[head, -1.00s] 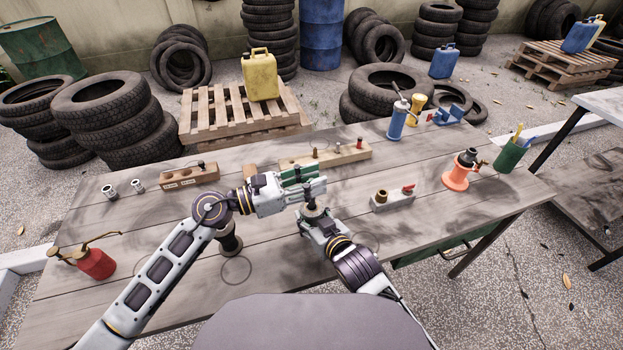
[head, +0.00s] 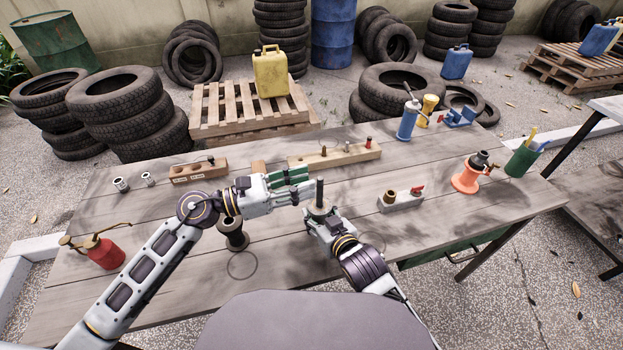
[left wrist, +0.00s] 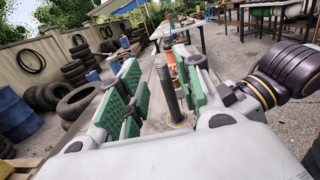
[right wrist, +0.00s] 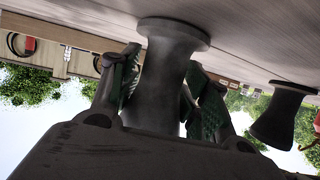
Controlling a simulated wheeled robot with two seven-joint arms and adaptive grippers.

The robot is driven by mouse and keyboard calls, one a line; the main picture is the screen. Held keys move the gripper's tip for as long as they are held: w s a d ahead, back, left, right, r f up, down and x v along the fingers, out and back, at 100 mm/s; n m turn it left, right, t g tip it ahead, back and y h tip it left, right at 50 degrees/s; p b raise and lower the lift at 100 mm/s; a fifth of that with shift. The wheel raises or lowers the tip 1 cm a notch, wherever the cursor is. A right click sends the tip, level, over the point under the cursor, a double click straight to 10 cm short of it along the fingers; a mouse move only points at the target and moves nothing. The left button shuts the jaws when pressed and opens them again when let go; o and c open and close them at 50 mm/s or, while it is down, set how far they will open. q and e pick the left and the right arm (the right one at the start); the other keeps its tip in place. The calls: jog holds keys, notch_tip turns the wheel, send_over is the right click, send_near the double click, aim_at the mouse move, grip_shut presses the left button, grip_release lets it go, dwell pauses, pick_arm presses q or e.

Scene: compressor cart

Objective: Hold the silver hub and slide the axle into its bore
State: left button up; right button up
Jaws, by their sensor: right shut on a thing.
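My right gripper (right wrist: 160,90) is shut on the waist of the hub (right wrist: 172,60), a grey spool-shaped piece with wide flanges. In the head view the hub's upper flange (head: 320,208) shows above the right gripper. The dark axle (head: 320,190) stands upright at the hub's middle, its lower end inside the hub; how deep cannot be told. My left gripper (head: 305,183) is open just left of the axle, pointing at it. In the left wrist view the axle (left wrist: 168,92) stands beyond and between the green finger pads, apparently clear of both.
A second dark spool (head: 232,234) stands left of the hub. Wooden blocks (head: 335,154) with pegs lie behind, a grey block (head: 401,201) with a brass bushing to the right. A red oil can (head: 104,252) stands at far left. The front of the bench is mostly clear.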

pick_arm(q)
jog(key=v, duration=0.7)
pick_arm(e)
jog(key=shift+r, duration=0.15)
pick_arm(q)
jog(key=shift+s+a, duration=0.1)
jog(key=shift+a, duration=0.05)
dwell(0.5)
pick_arm(e)
jog(key=o, duration=1.5)
jog(key=shift+c, duration=0.2)
jog(key=shift+s, duration=0.1)
jog(key=shift+v, duration=5.9)
jog(key=shift+d, duration=0.1)
pick_arm(q)
notch_tip(320, 180, up, 9)
jog(key=p, duration=0.9)
pick_arm(e)
notch_tip(320, 180, up, 9)
